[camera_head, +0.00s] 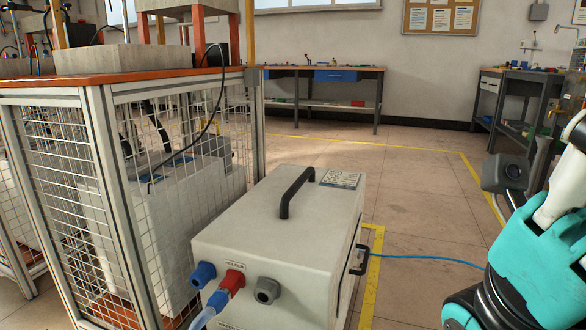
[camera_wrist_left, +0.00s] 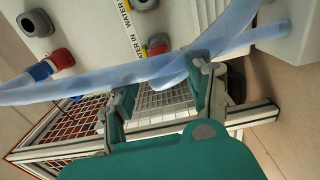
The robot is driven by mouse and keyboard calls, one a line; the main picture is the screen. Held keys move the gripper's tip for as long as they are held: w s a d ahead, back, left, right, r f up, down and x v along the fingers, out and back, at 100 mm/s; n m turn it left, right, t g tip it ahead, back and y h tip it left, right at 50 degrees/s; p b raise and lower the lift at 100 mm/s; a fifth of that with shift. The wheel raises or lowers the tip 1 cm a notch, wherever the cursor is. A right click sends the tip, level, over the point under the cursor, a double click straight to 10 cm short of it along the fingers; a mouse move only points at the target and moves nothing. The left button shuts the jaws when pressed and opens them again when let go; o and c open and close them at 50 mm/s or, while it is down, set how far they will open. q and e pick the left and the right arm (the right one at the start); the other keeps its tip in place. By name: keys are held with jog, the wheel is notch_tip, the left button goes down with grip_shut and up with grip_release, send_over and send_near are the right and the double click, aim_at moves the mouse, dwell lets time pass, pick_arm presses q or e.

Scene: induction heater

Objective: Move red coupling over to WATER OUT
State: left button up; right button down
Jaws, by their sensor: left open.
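In the head view a red coupling (camera_head: 232,281) sits on the end face of a grey heater box, with a pale blue hose (camera_head: 205,316) running down near it. A blue coupling (camera_head: 203,274) is at its left and a dark grey port (camera_head: 267,290) at its right. In the left wrist view a red fitting (camera_wrist_left: 158,46) shows beside the WATER IN label (camera_wrist_left: 134,42), and another red fitting (camera_wrist_left: 63,58) adjoins a blue part (camera_wrist_left: 39,71). My left gripper (camera_wrist_left: 165,95) is open; the hose crosses close by its fingertips, and I see nothing clamped. My right gripper is out of view.
The heater box (camera_head: 320,225) has a black handle (camera_head: 296,190) on top. A wire-mesh caged bench (camera_head: 180,190) stands close at its left. A blue cable (camera_head: 430,258) leaves its right side. Open floor (camera_head: 410,190) lies behind it, before back workbenches (camera_head: 320,72).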

pick_arm(q)
jog(key=shift+b+x, duration=1.05)
jog(key=shift+x, duration=2.95)
jog(key=shift+p, duration=0.3)
jog(key=shift+c, duration=0.3)
grip_shut()
jog(key=shift+s, duration=0.15)
jog(key=shift+p+v, duration=1.15)
jog(key=shift+v, duration=1.7)
jog(key=shift+a, duration=0.1)
